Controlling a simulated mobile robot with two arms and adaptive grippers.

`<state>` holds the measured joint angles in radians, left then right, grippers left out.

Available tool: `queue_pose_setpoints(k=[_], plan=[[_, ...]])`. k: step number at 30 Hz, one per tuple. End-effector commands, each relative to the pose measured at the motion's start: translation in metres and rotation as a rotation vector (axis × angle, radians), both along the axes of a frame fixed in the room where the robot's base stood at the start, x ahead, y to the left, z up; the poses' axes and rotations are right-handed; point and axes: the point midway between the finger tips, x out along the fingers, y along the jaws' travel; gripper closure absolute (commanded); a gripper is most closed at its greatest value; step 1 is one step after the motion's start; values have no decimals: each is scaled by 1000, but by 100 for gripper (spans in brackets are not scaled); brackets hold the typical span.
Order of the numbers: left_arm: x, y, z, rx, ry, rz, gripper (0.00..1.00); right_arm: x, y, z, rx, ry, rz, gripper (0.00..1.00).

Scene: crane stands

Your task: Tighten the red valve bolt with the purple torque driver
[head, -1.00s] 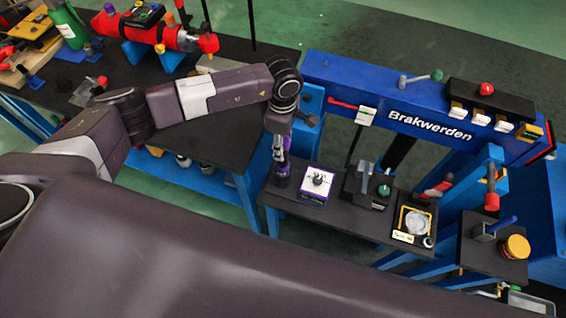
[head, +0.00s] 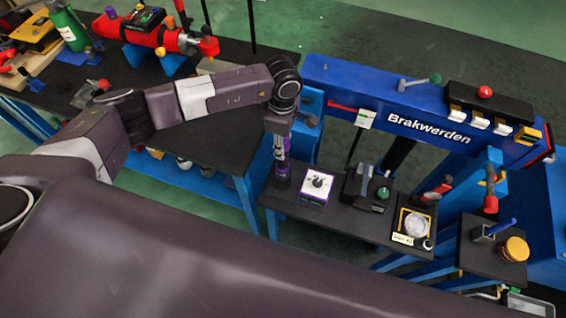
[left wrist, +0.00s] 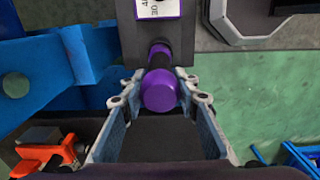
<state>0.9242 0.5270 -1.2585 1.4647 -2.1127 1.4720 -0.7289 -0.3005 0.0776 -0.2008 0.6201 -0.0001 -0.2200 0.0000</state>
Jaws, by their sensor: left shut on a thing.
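My left gripper (head: 281,137) hangs over the left end of a small black bench and is shut on the purple torque driver (head: 282,153). In the left wrist view the driver's round purple end (left wrist: 160,92) shows between the fingertips. The driver stands upright, its lower end at the bench top beside a white and purple dial box (head: 317,184). A red cylinder (head: 163,32) with coloured caps, one of them red (head: 209,46), lies on blue supports at the back left. I cannot tell which red part is the valve bolt. My right gripper is not seen.
A blue beam (head: 410,110) marked "Brakwerden" stands behind the bench. A black device with a green knob (head: 383,193) and a yellow-framed gauge (head: 415,223) are right of the dial box. A black table (head: 190,140) lies left, under my left arm, mostly bare at its front.

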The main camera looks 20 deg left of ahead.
Motion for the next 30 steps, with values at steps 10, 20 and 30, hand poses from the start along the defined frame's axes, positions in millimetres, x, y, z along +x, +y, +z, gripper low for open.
queue_pose_setpoints(k=[10,20,30], plan=[[1,0,19,-1,-3,1,100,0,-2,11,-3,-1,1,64],[2,0,33,-1,-3,1,100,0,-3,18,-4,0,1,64],[1,-1,48,-2,-4,0,100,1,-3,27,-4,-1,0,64]])
